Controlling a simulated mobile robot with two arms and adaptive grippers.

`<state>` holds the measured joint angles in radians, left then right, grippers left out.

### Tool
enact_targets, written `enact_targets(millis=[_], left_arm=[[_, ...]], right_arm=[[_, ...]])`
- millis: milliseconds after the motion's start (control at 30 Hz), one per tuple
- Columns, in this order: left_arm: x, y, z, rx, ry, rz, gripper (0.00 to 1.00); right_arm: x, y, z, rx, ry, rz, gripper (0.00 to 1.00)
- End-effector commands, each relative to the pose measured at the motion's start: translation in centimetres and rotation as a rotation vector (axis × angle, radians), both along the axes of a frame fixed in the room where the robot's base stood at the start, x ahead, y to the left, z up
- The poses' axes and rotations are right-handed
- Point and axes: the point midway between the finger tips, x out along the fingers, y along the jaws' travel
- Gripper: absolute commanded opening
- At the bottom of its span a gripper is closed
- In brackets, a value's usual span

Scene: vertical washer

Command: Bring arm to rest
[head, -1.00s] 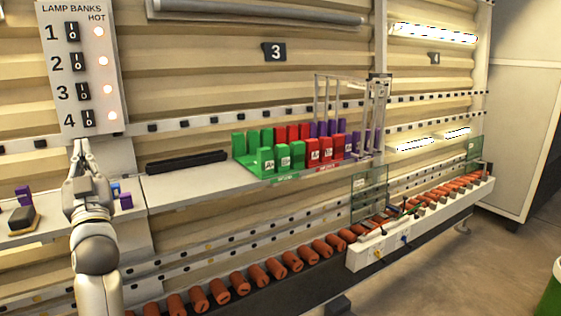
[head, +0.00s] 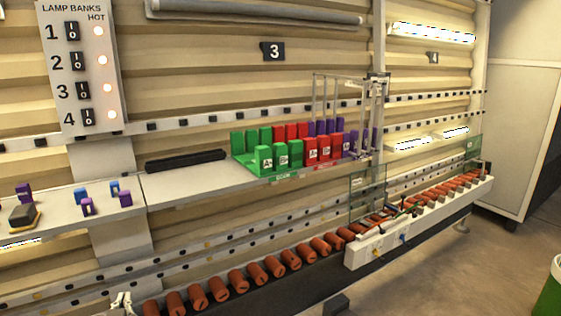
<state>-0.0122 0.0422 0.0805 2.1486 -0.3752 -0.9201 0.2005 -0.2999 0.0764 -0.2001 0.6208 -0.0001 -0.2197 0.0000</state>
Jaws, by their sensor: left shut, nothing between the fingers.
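My left gripper (head: 121,299) shows only as pale fingertips at the bottom edge, left of centre in the head view. It is shut and empty, in front of the left end of the lower rail, and touches nothing that I can make out. The rest of the left arm is below the picture. My right gripper is not in view. The lamp banks panel (head: 83,62) hangs at the upper left, with black switches numbered 1 to 4 and a lit lamp beside each.
A shelf (head: 190,183) carries green, red and purple blocks (head: 312,150) and a black bar (head: 186,161). Small purple and blue clips (head: 125,198) and a dark brush-like block (head: 23,217) lie at the left. Below runs a row of orange rollers (head: 255,274).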

Motion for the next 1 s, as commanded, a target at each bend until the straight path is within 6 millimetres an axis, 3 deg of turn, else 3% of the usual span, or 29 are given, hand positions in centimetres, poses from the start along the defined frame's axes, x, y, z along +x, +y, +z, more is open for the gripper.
enact_targets(millis=[33, 100, 233, 400, 667, 700, 1000], left_arm=[[-2.4, -1.3, -3.0, -0.021, 0.101, -0.03, 0.0], [-5.8, -3.3, -6.7, -0.054, 0.242, -0.075, 0.0], [-12.2, -6.6, -11.7, -0.107, 0.474, -0.16, 0.0], [-19.2, -9.8, -15.2, -0.154, 0.695, -0.255, 0.0], [-28.0, -13.3, -17.4, -0.21, 0.945, -0.379, 0.0], [-28.8, -13.6, -17.8, -0.214, 0.972, -0.391, 0.0], [-26.9, -13.7, -25.6, -0.216, 0.995, -0.384, 0.0]], right_arm=[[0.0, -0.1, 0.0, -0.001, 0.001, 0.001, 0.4], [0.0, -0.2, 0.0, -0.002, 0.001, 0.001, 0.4], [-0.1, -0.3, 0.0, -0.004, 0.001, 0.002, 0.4], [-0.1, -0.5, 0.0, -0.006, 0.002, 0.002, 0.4], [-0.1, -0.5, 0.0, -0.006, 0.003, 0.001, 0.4], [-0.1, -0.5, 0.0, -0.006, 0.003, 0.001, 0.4], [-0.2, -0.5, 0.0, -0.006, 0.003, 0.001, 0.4]])
